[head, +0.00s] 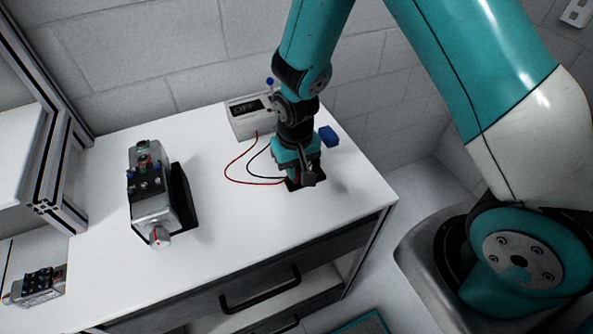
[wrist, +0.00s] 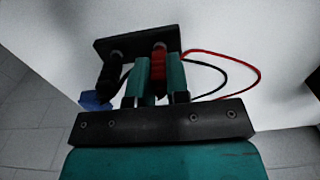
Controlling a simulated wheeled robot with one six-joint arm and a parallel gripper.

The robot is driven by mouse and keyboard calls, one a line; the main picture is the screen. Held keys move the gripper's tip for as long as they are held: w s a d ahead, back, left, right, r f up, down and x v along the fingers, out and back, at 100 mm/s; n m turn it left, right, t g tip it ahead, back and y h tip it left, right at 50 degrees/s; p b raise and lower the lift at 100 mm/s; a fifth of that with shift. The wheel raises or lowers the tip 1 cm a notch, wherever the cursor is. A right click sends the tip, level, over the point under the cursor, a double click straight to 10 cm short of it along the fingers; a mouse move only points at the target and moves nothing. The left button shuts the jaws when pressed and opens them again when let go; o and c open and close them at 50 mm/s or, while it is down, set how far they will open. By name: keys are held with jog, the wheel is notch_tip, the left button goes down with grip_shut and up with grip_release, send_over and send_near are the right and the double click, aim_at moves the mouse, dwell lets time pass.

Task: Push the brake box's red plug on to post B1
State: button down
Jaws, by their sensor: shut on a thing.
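My gripper (head: 303,174) is low over the right part of the white table. In the wrist view, its two teal fingers (wrist: 160,76) are shut on the red plug (wrist: 158,62), one finger on each side. The plug's tip is at a black plate-like holder (wrist: 128,42); I cannot tell whether it is seated in it. A black plug (wrist: 110,74) stands at the same holder, left of the fingers. The brake box (head: 247,121) is pale with a dark display, and red and black leads run from it. The motor unit (head: 150,205) carries coloured posts (head: 146,165); I cannot read which is B1.
A blue block (head: 329,136) lies behind my gripper. The red lead (head: 233,180) loops across the table between the motor unit and my gripper. The table's front middle is clear.

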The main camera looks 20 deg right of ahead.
jog(key=shift+r, duration=0.15)
jog(key=shift+r+p, duration=2.05)
jog(key=shift+r, duration=0.4)
jog(key=shift+f, duration=0.1)
